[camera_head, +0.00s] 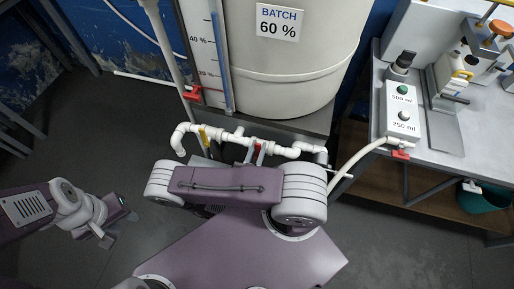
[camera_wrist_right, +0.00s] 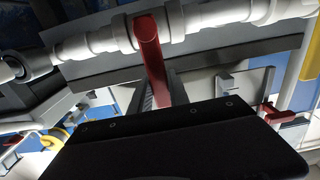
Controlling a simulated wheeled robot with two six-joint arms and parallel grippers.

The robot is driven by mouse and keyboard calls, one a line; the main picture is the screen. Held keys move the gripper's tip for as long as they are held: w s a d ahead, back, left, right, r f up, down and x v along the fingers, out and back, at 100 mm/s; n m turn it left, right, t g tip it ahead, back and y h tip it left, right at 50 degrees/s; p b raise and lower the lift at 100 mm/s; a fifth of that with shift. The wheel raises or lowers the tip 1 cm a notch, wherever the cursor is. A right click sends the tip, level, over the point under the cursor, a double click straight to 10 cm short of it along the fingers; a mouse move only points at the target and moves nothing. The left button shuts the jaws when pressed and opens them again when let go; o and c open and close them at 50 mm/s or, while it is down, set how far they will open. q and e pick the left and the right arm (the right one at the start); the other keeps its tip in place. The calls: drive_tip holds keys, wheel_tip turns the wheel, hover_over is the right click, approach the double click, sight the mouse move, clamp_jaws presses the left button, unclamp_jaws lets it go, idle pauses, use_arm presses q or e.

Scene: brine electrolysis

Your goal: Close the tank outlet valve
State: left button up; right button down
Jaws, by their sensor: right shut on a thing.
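The white tank (camera_head: 290,60) stands at the top, labelled BATCH 60 %. White piping (camera_head: 228,137) runs along its foot. A valve with a red handle (camera_head: 257,149) sits on this pipe. In the right wrist view the red handle (camera_wrist_right: 152,60) runs down from the white pipe (camera_wrist_right: 100,40), across the pipe's line, and its lower end is hidden by my black right gripper (camera_wrist_right: 180,140). My right gripper is shut on this handle; in the head view my arm hides the gripper. My left gripper (camera_head: 118,222) hangs over the floor at left, apart from everything; its jaw state is unclear.
A yellow handle (camera_head: 203,133) is on the same pipe, left of the red one. Another red valve (camera_head: 192,94) is by the sight tube. A bench (camera_head: 440,190) with a 500 ml / 250 ml button box (camera_head: 403,108) is at right. The floor at left is clear.

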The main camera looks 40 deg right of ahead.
drive_tip(key=shift+f, duration=0.2)
drive_tip(key=c, duration=1.2)
unclamp_jaws()
drive_tip(key=shift+c, duration=0.2)
drive_tip(key=shift+r, duration=0.15)
